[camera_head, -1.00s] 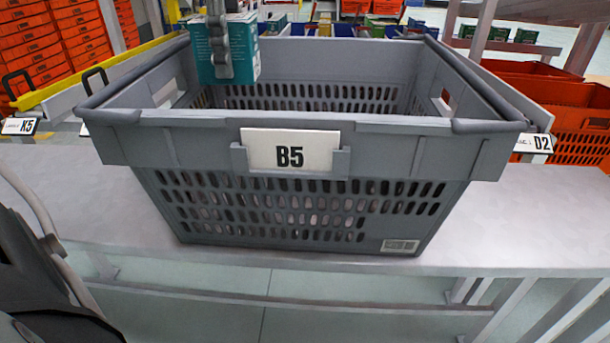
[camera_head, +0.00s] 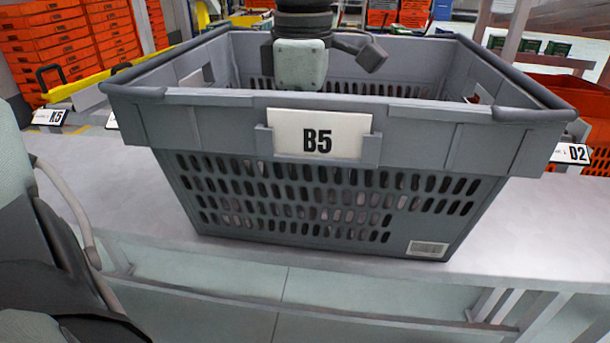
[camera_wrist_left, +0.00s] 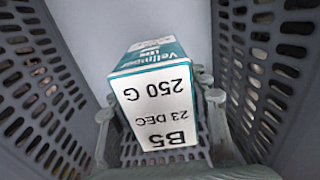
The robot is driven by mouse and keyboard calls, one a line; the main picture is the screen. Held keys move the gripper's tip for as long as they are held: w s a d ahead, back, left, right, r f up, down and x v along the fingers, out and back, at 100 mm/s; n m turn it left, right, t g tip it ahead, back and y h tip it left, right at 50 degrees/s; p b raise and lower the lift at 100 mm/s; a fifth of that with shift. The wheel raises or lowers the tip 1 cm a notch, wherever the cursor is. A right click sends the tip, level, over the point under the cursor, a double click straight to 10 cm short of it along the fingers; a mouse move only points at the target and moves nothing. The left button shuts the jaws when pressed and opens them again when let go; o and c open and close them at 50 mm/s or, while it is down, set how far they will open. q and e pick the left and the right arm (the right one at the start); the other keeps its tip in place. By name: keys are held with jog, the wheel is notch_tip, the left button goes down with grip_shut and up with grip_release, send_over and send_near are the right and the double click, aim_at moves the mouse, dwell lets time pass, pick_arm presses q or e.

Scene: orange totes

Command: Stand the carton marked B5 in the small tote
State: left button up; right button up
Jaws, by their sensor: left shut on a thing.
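The small tote (camera_head: 220,135) is a grey crate with slotted walls and a B5 label on its front, standing on a pale bench. My left wrist reaches down into it; its fingers and the carton are hidden behind the front wall in the head view. In the left wrist view my left gripper (camera_wrist_left: 158,112) is shut on the white and teal carton (camera_wrist_left: 160,95) marked B5, between the tote's slotted walls (camera_wrist_left: 285,70). I cannot tell whether the carton touches the floor of the tote. My right gripper is not in view.
The bench (camera_head: 90,185) is bare to the left of the tote. Labels K5 (camera_head: 50,117) and D2 (camera_head: 572,153) show at either side. Orange totes are stacked at the back left (camera_head: 65,50), and more stand at the right (camera_head: 560,90).

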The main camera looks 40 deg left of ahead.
pick_arm(q)
jog(key=shift+d+f, duration=0.15)
jog(key=shift+f, duration=1.9)
jog(key=shift+f, duration=0.1)
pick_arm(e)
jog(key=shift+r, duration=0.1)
pick_arm(q)
jog(key=shift+f+b, duration=0.15)
jog(key=shift+b, duration=0.2)
jog(key=o, duration=1.4)
jog(key=shift+c, duration=0.2)
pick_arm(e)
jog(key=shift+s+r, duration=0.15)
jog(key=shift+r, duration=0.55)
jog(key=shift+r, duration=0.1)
